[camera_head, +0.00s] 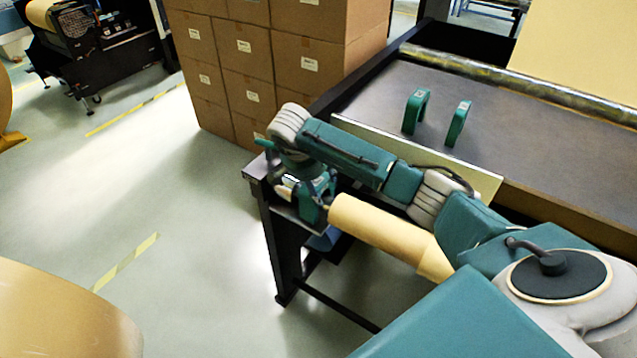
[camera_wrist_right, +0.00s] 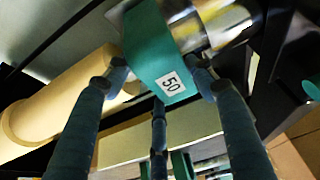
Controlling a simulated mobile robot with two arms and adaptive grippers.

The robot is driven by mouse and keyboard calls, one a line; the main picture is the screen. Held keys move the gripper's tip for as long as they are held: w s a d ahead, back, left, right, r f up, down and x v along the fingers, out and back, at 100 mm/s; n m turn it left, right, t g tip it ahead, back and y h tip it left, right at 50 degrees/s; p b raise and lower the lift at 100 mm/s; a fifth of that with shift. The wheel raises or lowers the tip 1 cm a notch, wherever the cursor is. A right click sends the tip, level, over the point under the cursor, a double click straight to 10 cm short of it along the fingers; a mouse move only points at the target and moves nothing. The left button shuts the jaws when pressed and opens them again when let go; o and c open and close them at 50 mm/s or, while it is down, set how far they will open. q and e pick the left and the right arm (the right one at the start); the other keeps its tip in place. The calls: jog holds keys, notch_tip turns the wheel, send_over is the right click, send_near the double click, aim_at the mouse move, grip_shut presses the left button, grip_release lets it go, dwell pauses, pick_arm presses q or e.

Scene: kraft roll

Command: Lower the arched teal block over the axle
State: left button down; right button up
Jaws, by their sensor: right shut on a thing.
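The arched teal block (camera_wrist_right: 158,55), with a white label reading 50, sits between the fingers of my right gripper (camera_wrist_right: 160,80) in the right wrist view. My right gripper (camera_head: 316,184) is shut on it. In the head view the block (camera_head: 311,208) is partly hidden under the wrist, at the left end of the tan kraft roll (camera_head: 385,230). A shiny metal cylinder, seemingly the axle (camera_wrist_right: 222,27), shows right beside the block in the wrist view. Whether the block touches or straddles it I cannot tell. My left gripper is not in view.
Two more arched teal blocks (camera_head: 415,110) (camera_head: 459,123) stand on the dark tabletop (camera_head: 500,95). A pale metal strip (camera_head: 480,180) edges the table, close behind my arm. Stacked cartons (camera_head: 240,60) stand behind it. The floor (camera_head: 180,210) to the left is open.

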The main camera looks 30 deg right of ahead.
jog(key=shift+f, duration=0.3)
jog(key=o, duration=1.5)
jog(key=shift+c, duration=0.2)
jog(key=v, duration=1.2)
jog(key=shift+a, duration=0.1)
